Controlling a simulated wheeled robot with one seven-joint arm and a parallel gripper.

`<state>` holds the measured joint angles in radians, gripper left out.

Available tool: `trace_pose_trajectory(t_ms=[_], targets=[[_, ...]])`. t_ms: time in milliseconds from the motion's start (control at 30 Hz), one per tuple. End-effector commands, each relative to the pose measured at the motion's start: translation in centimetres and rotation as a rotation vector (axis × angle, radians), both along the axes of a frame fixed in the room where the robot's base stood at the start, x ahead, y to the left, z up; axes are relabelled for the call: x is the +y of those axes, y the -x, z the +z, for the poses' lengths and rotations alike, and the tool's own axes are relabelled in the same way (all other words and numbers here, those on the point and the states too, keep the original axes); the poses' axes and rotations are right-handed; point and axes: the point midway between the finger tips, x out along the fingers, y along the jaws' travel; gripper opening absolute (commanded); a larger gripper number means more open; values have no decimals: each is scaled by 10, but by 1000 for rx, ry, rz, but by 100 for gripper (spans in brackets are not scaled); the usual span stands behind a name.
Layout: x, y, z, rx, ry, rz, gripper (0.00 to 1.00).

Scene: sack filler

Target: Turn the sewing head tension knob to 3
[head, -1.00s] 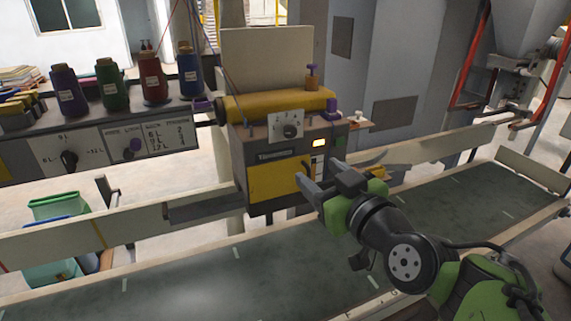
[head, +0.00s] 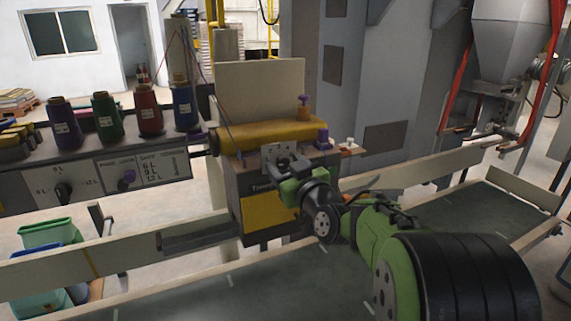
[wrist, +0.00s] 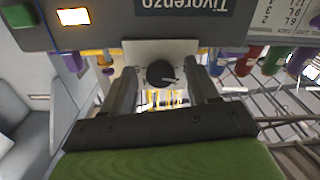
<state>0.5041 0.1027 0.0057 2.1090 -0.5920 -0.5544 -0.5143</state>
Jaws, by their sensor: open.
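The sewing head (head: 270,212) is a grey and yellow box above the conveyor. Its tension knob (wrist: 160,73) is dark and round with a pale pointer line, set on a white dial plate (wrist: 137,50). In the head view my gripper and wrist cover the knob, and only part of the dial plate (head: 272,151) shows. My gripper (head: 279,163) is open in front of the dial. In the wrist view my gripper's fingers (wrist: 162,78) stand on either side of the knob, with visible gaps. The dial numbers cannot be read.
A thread shelf (head: 110,130) with several coloured spools and a control panel stands at the left. The conveyor belt (head: 300,285) runs below the sewing head. A lit display (wrist: 73,16) and a green button (wrist: 18,17) sit beside the dial in the wrist view.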

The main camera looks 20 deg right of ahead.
Motion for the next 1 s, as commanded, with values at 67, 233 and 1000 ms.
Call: trace_pose_trajectory(t_ms=[67,233,1000], targets=[[0,-1,0,0,0,0,59],[0,-1,0,0,0,0,56],[1,-1,-1,0,-94,1,3]])
